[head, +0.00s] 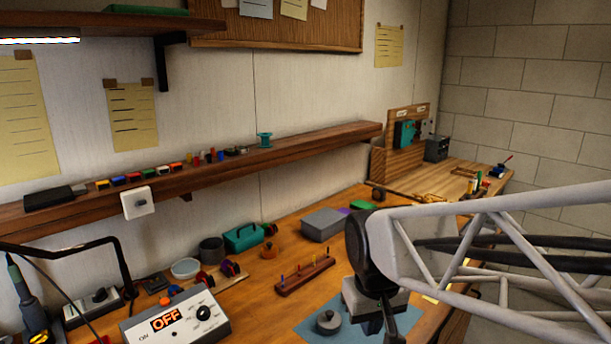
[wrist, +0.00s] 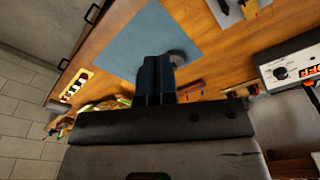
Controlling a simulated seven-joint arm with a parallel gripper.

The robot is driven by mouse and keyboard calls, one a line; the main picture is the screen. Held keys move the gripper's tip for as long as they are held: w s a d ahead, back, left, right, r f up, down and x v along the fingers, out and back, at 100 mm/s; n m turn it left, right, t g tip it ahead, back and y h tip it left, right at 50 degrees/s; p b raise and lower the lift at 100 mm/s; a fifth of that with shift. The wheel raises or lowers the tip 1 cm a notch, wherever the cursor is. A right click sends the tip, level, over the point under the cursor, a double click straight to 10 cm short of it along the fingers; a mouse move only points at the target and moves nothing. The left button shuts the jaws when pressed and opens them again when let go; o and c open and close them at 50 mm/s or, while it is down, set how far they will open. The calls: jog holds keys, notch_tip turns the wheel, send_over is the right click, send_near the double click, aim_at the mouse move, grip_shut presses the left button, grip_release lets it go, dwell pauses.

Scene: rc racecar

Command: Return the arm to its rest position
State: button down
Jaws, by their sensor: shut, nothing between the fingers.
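My arm, a white truss link with a dark joint, reaches in from the right in the head view. My gripper (head: 371,326) hangs down at its end over the front part of the wooden workbench (head: 262,290). In the wrist view my gripper (wrist: 156,62) shows as two dark fingers pressed together with nothing between them. Behind the fingertips lies a blue mat (wrist: 130,40), which also shows in the head view (head: 305,328). A round grey lidded piece (head: 328,322) sits on the mat beside my gripper.
A control box (head: 175,318) reading OFF stands at the front left. A wooden peg strip (head: 305,276), a grey box (head: 323,224) and a teal toolbox (head: 243,237) stand behind the mat. A wall shelf (head: 225,165) runs along the back. Bare bench lies left of the peg strip.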

jog(key=s+d+r+m+t, duration=0.1)
jog(key=s+d+m, duration=0.1)
jog(key=s+d, duration=0.5)
jog(key=s, duration=0.2)
jog(key=shift+s+d+r+m, duration=0.25)
jog(key=shift+s+r+m, duration=0.05)
jog(key=shift+r+m, duration=0.1)
jog(key=c, duration=0.7)
grip_release()
jog(key=shift+w, duration=0.1)
jog(key=w+a+f+n, duration=0.3)
jog(key=w+a+f, duration=0.1)
jog(key=a, duration=0.5)
jog(key=w+a+f+n+g, duration=0.1)
jog(key=w+a+f+n, duration=0.2)
jog(key=a, duration=0.6)
jog(key=w+a+f+n+g, duration=0.1)
jog(key=w+a+f+n, duration=0.2)
jog(key=w+a+f, duration=0.2)
jog(key=shift+w+a+f, duration=0.1)
jog(key=shift+w+a, duration=0.05)
jog(key=shift+a, duration=0.8)
jog(key=shift+w+a, duration=0.15)
jog(key=shift+a, duration=0.8)
